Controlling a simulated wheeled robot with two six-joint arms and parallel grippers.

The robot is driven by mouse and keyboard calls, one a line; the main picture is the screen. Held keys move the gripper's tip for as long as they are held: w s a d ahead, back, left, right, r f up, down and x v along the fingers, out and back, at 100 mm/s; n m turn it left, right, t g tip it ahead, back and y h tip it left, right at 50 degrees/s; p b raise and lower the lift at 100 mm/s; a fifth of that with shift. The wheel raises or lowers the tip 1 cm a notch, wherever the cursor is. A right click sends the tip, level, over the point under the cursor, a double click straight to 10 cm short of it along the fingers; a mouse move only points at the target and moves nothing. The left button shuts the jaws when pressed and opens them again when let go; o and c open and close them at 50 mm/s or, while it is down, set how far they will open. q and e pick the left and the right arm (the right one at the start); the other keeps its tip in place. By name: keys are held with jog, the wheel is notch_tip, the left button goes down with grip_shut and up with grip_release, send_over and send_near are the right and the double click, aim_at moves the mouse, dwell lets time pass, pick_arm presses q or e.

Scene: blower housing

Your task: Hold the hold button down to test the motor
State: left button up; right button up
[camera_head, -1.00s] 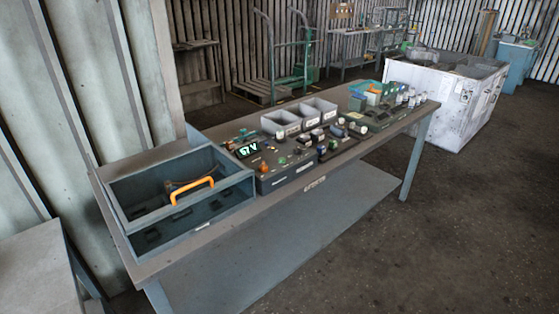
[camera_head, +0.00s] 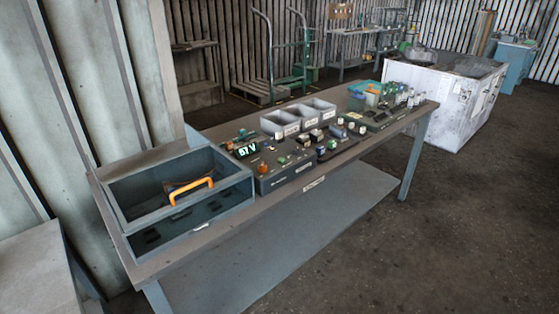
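A dark control panel box (camera_head: 284,181) sits on the workbench (camera_head: 225,218), right of an open blue-grey box. A lit display reading about 57 V (camera_head: 247,149) stands at its left end. Several small buttons and knobs, orange, green and blue among them, sit on and around its top. An orange knob or button (camera_head: 263,167) is near its front left corner. I cannot tell which one is the hold button; labels are too small to read. No motor can be made out. Neither of my grippers is in view.
The blue-grey open box (camera_head: 190,214) with an orange handle (camera_head: 192,190) fills the bench's left end. Grey bins (camera_head: 318,107) stand behind the panel, and bottles and a teal tray (camera_head: 364,90) are at the right end. Open floor (camera_head: 420,245) lies in front and right.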

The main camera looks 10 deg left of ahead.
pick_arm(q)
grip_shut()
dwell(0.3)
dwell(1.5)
